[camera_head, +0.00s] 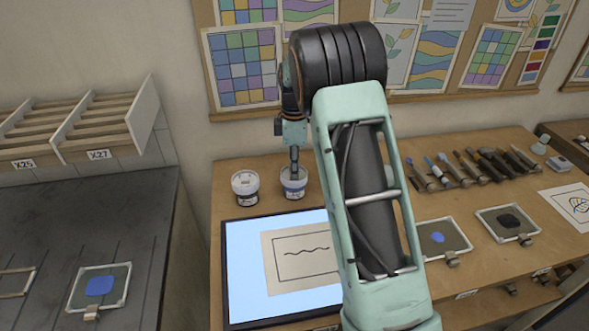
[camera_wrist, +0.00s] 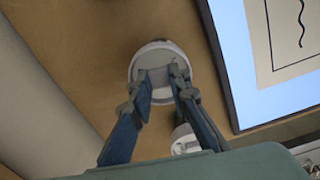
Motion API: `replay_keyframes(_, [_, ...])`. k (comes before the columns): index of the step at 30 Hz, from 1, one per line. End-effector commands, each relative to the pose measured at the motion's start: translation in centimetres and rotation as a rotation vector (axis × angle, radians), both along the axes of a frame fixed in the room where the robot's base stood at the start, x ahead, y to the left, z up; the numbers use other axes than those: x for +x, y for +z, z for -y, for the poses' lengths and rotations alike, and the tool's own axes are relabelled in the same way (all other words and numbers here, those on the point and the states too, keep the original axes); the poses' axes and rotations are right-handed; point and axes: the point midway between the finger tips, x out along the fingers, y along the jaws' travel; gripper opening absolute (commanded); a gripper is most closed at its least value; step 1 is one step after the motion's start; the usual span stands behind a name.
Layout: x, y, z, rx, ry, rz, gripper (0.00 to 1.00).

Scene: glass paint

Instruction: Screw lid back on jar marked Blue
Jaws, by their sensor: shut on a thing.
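A small white jar (camera_head: 294,188) with a blue label band stands on the wooden bench behind the light panel. My gripper (camera_head: 294,172) points straight down at its top. In the wrist view, the two fingers of my gripper (camera_wrist: 159,75) are shut on a pale lid (camera_wrist: 157,83) at the jar's mouth, inside a white rim (camera_wrist: 134,66). I cannot tell whether the lid is seated or just above the jar. A second similar jar (camera_head: 245,189) stands just left of it; it also shows in the wrist view (camera_wrist: 183,139). The label words are too small to read.
The lit panel (camera_head: 240,265) with a line drawing lies in front of the jars. Several brushes and tools (camera_head: 470,165) lie to the right, with small framed glass pieces (camera_head: 440,237) before them. A pinboard (camera_head: 250,108) hangs behind. My arm hides the bench's middle.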

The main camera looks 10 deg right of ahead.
Motion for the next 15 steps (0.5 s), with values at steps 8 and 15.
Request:
replay_keyframes(8, [-0.71, -1.62, -0.15, 0.002, -0.116, -0.026, 0.0])
replay_keyframes(15, [-0.71, -1.67, -0.24, 0.006, -0.383, -0.025, 0.0])
